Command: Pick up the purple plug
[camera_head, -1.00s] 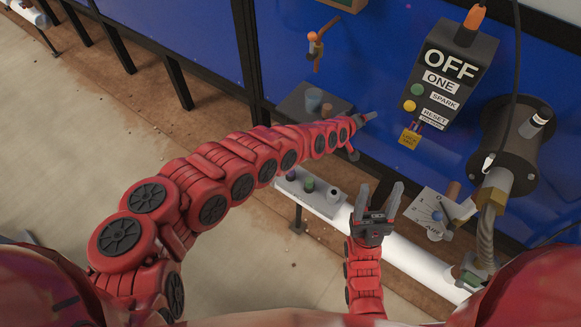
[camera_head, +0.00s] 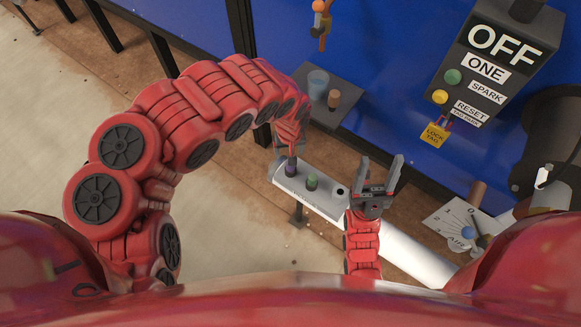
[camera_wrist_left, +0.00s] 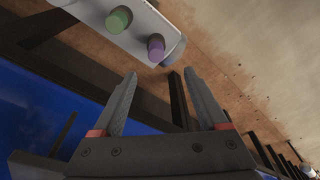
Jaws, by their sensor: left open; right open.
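The purple plug (camera_head: 290,171) stands upright at the left end of a grey holder (camera_head: 326,204). The green plug (camera_head: 312,182) stands to its right. My left gripper (camera_head: 286,155) points down just above and behind the purple plug, and my arm hides much of it. In the left wrist view the purple plug (camera_wrist_left: 156,49) lies just beyond the open, empty fingertips (camera_wrist_left: 159,74), with the green plug (camera_wrist_left: 118,19) to its upper left. I cannot tell the exact gap to the plug. My right gripper (camera_head: 380,176) is open and empty, pointing up, right of the holder.
A dark shelf (camera_head: 345,83) with a blue-grey cup (camera_head: 318,82) and a brown peg (camera_head: 334,99) is behind my left gripper. A control box (camera_head: 495,65) hangs on the blue wall.

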